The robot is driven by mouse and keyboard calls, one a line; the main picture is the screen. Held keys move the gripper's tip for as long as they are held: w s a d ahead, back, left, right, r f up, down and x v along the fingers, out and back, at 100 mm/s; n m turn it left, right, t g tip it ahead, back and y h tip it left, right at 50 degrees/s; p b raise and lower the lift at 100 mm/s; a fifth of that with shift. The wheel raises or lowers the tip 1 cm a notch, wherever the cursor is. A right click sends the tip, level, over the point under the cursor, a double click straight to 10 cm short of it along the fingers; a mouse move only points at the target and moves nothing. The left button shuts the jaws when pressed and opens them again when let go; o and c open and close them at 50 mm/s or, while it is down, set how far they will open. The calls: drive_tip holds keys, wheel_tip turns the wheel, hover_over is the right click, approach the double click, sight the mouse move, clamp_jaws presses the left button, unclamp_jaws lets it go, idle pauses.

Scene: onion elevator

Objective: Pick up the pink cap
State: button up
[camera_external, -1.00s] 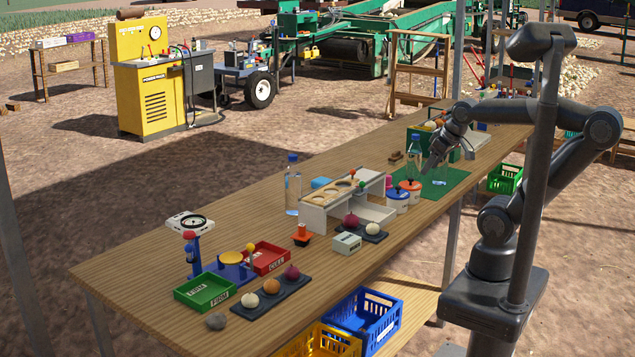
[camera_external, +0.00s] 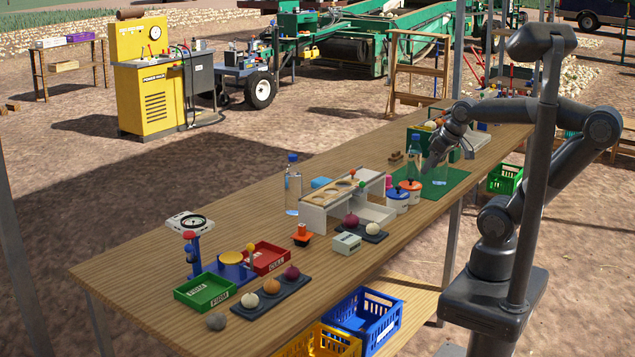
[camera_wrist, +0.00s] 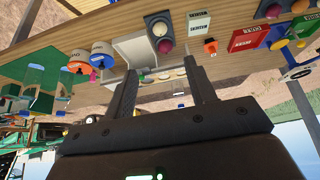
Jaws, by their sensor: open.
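A small pink object (camera_external: 388,182), which looks like the pink cap, sits on the workbench behind the white pots with blue and orange lids. My gripper (camera_external: 431,169) is above the green mat, right of the pots and close to a clear blue-topped bottle (camera_external: 415,166). In the wrist view, my gripper (camera_wrist: 163,70) has its two fingers wide apart, with nothing held between them.
The white pots (camera_external: 397,203) and the white rack (camera_external: 330,203) stand left of my gripper. The green mat (camera_external: 455,180) lies on the wooden bench (camera_external: 270,205). Another bottle (camera_external: 293,188) stands behind the rack. Onions on dark trays lie nearer the front.

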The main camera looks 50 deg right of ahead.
drive_tip(key=w+d+r+m, duration=0.2)
drive_tip(key=w+d+m, duration=0.3)
drive_tip(key=w, duration=0.7)
drive_tip(key=m+g+h, duration=0.3)
drive_tip(key=m+g, duration=0.1)
drive_tip(key=m, duration=0.3)
hover_over(388, 176)
drive_tip(key=s+a, duration=0.2)
drive_tip(key=a, duration=0.1)
wheel_tip(388, 176, down, 18)
drive_tip(key=f, duration=0.1)
drive_tip(key=x, duration=0.4)
drive_tip(key=shift+w+d+f, duration=0.1)
drive_tip(key=shift+w+d, duration=0.05)
drive_tip(key=shift+w, duration=0.05)
drive_tip(key=shift+d+x, duration=0.1)
drive_tip(key=shift+x, duration=1.25)
drive_tip(key=shift+d+x, duration=0.15)
drive_tip(key=shift+x, duration=1.25)
drive_tip(key=shift+w, duration=0.1)
drive_tip(key=shift+c, duration=0.4)
drive_tip(key=c, duration=1)
